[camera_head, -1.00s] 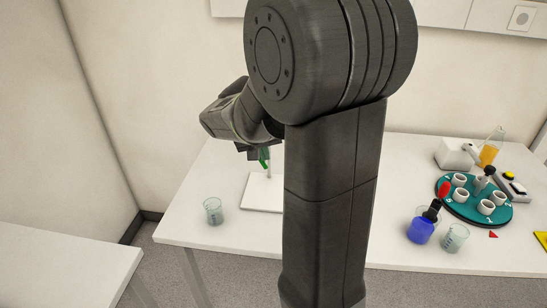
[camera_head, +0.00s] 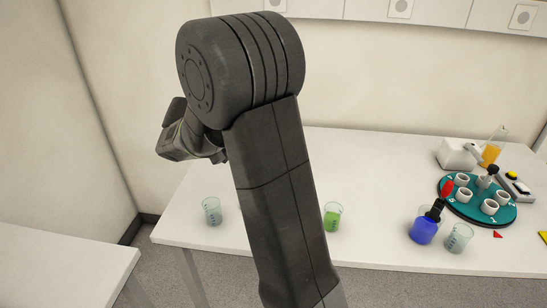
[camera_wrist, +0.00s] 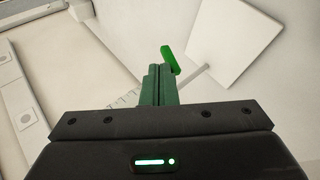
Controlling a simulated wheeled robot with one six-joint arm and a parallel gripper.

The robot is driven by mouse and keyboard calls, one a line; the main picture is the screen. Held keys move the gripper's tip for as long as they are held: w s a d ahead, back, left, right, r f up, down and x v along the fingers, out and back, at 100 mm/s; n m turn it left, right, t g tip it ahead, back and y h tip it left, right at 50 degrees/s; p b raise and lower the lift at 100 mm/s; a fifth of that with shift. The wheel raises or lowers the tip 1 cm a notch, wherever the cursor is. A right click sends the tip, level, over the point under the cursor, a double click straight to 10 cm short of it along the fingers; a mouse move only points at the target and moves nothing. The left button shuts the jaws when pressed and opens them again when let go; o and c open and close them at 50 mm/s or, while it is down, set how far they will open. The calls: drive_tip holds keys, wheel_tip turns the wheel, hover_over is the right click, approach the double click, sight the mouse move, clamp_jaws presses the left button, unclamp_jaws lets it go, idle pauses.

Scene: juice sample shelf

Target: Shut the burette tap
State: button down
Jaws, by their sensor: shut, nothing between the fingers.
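In the wrist view the burette tap's bright green handle (camera_wrist: 170,60) stands just beyond and slightly right of my gripper's fingertips (camera_wrist: 159,70). The handle slants at an angle to the graduated burette tube (camera_wrist: 126,98), which is partly hidden behind my fingers. My dark green fingers are closed together and empty. They look very near the handle; I cannot tell whether they touch it. The stand's white base plate (camera_wrist: 205,38) lies beyond.
In the head view an empty beaker (camera_head: 211,213) stands left of my arm and a beaker of green liquid (camera_head: 332,217) right of it. Further right are a blue flask (camera_head: 423,231), another beaker (camera_head: 459,238) and a teal carousel (camera_head: 475,211) holding white cups. The table's middle back is clear.

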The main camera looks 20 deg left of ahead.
drive_tip(key=shift+a+f+t+h+b, duration=0.35)
drive_tip(key=shift+a+t+h+b, duration=0.05)
drive_tip(key=shift+h, duration=0.4)
drive_tip(key=shift+s, duration=0.1)
idle(0.4)
drive_tip(key=s+a+r+p, duration=0.1)
drive_tip(key=s+a+r, duration=0.4)
drive_tip(key=r, duration=0.5)
drive_tip(key=shift+s+a, duration=0.25)
drive_tip(key=shift+a, duration=0.75)
